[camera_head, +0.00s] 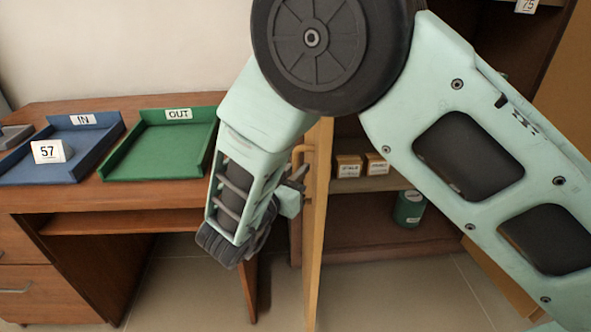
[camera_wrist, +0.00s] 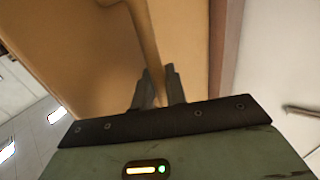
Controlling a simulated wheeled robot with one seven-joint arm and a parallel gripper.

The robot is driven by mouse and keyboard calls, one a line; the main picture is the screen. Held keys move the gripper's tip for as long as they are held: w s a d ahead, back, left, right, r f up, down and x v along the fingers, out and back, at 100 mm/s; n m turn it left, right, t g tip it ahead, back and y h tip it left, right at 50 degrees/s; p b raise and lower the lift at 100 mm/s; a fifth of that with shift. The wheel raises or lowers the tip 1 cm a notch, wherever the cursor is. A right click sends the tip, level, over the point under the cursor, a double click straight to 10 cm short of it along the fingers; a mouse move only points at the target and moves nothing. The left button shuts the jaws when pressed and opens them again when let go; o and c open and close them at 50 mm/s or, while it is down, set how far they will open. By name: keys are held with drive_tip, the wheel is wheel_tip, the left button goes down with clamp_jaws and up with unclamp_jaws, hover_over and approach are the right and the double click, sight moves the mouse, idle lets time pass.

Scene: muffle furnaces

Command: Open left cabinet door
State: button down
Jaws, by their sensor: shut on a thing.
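The left cabinet door (camera_head: 317,230) stands swung open and is seen nearly edge-on in the head view. Its tan face (camera_wrist: 80,50) fills much of the wrist view. The curved door handle (camera_head: 298,153) is on that face and also shows in the wrist view (camera_wrist: 144,35). My gripper (camera_wrist: 160,80) is shut on the handle, with one dark finger on each side of the bar. In the head view my gripper (camera_head: 293,192) is beside the door's left face, and my arm hides part of the door and the cabinet (camera_head: 380,235).
Inside the cabinet are small labelled boxes (camera_head: 348,167) and a green container (camera_head: 409,208). Another tan panel (camera_head: 568,75) is at the far right.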

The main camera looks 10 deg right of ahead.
drive_tip(key=shift+w+a+r, duration=0.1)
drive_tip(key=shift+w, duration=0.05)
drive_tip(key=c, duration=1.8)
unclamp_jaws()
drive_tip(key=v, duration=1.7)
drive_tip(key=shift+a+b, duration=0.1)
drive_tip(key=shift+b, duration=0.2)
